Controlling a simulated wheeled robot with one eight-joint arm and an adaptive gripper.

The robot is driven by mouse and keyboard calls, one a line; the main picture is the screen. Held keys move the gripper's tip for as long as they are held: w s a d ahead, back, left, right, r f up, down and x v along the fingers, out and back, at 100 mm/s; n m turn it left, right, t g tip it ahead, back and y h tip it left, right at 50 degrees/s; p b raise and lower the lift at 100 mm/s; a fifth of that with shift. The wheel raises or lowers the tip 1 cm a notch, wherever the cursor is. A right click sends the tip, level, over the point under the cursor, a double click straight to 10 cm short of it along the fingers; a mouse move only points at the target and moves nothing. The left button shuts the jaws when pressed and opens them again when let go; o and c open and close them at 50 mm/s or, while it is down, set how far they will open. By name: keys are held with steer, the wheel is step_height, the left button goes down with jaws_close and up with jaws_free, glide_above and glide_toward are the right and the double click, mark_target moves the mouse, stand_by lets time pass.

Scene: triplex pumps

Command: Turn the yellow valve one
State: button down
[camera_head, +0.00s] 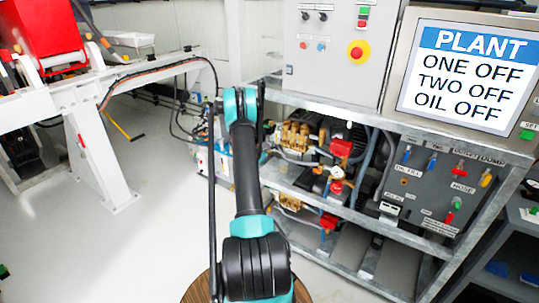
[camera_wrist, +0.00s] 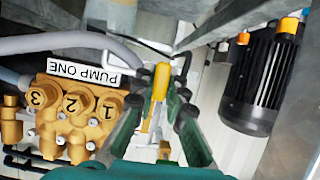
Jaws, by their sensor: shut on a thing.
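The yellow valve (camera_wrist: 160,80) shows in the wrist view as a narrow yellow lever running down the middle of the picture. My gripper (camera_wrist: 160,97) has its two dark green fingers on either side of the lever and is shut on it. The fingertips partly hide the valve's body and pipe. In the head view my arm covers the area of the gripper, and I cannot make out the yellow valve there.
Brass pump one (camera_wrist: 78,105), labelled "PUMP ONE", is close left of my fingers. A black motor (camera_wrist: 262,80) is at right. Metal frame rails surround the pumps. The plant screen (camera_head: 468,78) reads ONE OFF, TWO OFF, OIL OFF.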

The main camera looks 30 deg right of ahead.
steer(key=shift+n+g+h, duration=0.5)
steer(key=shift+n+g, duration=0.2)
steer(key=shift+n, duration=0.5)
steer(key=shift+w+f+n+g+h, duration=0.1)
steer(key=shift+n+g+h, duration=0.3)
steer(key=shift+n+g, duration=0.7)
steer(key=shift+n+t, duration=0.3)
steer(key=shift+n, duration=0.1)
steer(key=c, duration=1.5)
jaws_free()
steer(key=shift+c, duration=0.2)
steer(key=shift+a, duration=0.15)
steer(key=v, duration=1.2)
steer(key=shift+f, duration=0.1)
